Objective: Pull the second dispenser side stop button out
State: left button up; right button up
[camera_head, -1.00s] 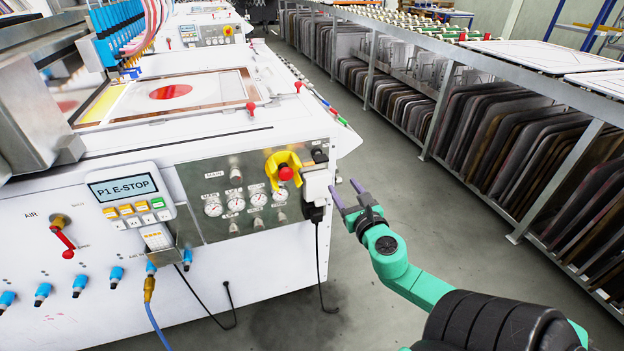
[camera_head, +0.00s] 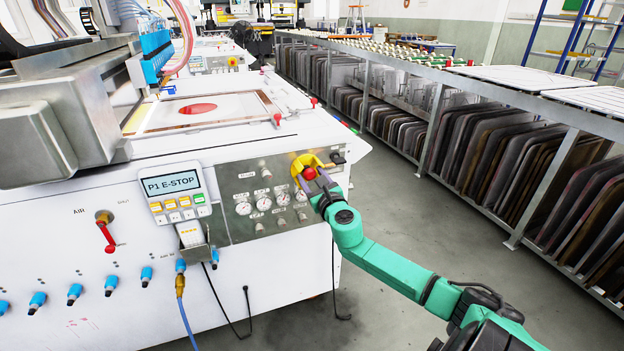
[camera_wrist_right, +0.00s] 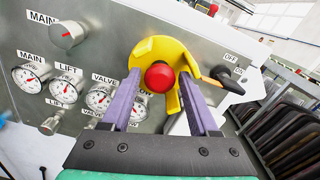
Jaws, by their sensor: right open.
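The red stop button (camera_head: 310,173) sits in a yellow guard collar (camera_head: 300,163) on the metal gauge panel at the machine's right end. In the right wrist view the red button (camera_wrist_right: 159,76) and yellow guard (camera_wrist_right: 148,50) are straight ahead. My right gripper (camera_head: 314,183) is open at the button. In the right wrist view its two purple fingers (camera_wrist_right: 160,100) stand on either side of the red button. I cannot tell whether they touch it. The display (camera_head: 172,184) reads "P1 E-STOP". My left gripper does not show.
Pressure gauges (camera_head: 263,205) and knobs sit left of the button. A black switch (camera_wrist_right: 226,80) is close to the right finger. A red-handled air valve (camera_head: 105,232) is at the left. A long rack of screens (camera_head: 480,150) stands across a clear aisle.

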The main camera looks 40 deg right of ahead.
grip_shut()
dwell(1.4)
